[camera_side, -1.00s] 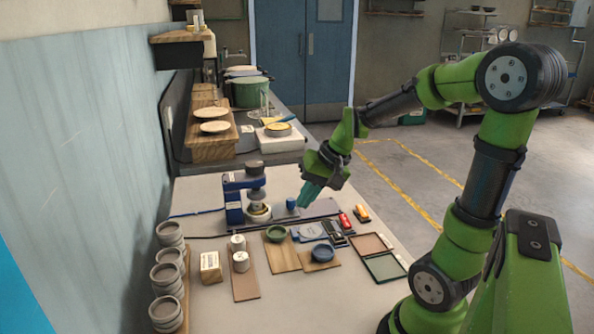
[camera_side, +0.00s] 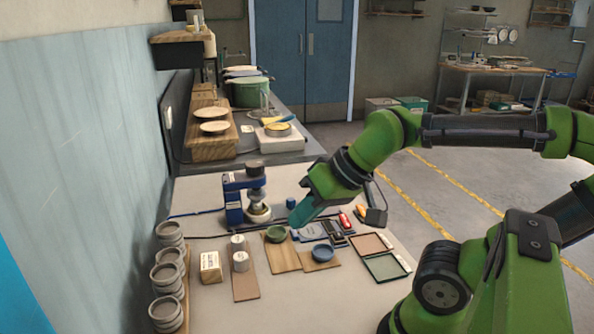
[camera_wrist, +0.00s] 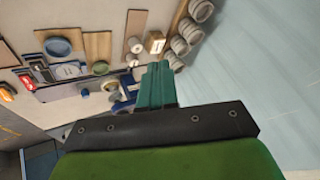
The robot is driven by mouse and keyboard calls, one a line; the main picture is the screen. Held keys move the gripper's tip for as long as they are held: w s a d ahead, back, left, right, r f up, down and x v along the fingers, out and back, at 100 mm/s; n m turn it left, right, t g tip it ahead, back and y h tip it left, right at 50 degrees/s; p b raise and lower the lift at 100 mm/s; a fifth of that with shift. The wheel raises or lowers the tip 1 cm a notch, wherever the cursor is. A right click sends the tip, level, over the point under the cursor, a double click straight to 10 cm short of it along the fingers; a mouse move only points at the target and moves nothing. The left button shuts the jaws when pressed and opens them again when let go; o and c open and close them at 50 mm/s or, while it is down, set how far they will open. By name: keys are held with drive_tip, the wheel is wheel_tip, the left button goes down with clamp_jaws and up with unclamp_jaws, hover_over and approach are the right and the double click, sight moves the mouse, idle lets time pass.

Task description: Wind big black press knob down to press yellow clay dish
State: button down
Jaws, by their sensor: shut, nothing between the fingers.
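The blue press (camera_side: 233,200) stands on the table with its black knob (camera_side: 255,168) on top. A pale dish (camera_side: 259,217) sits under its pressing part; whether it is the yellow clay one is too small to tell. My gripper (camera_side: 298,221) has teal fingers pointing down to the left. In the side view it is to the right of the press, apart from the knob. In the wrist view the shut, empty fingers (camera_wrist: 157,66) cover part of the press area, and blue press parts (camera_wrist: 126,92) show left of them.
A green bowl (camera_side: 276,234) and a blue bowl (camera_side: 322,253) stand on boards in front of the press. Stacked grey dishes (camera_side: 166,278) line the left edge. A small blue cup (camera_side: 291,203) stands right of the press. Several small tools lie at the right.

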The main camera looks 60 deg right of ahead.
sight(257, 164)
drive_tip(key=c, duration=1.8)
unclamp_jaws()
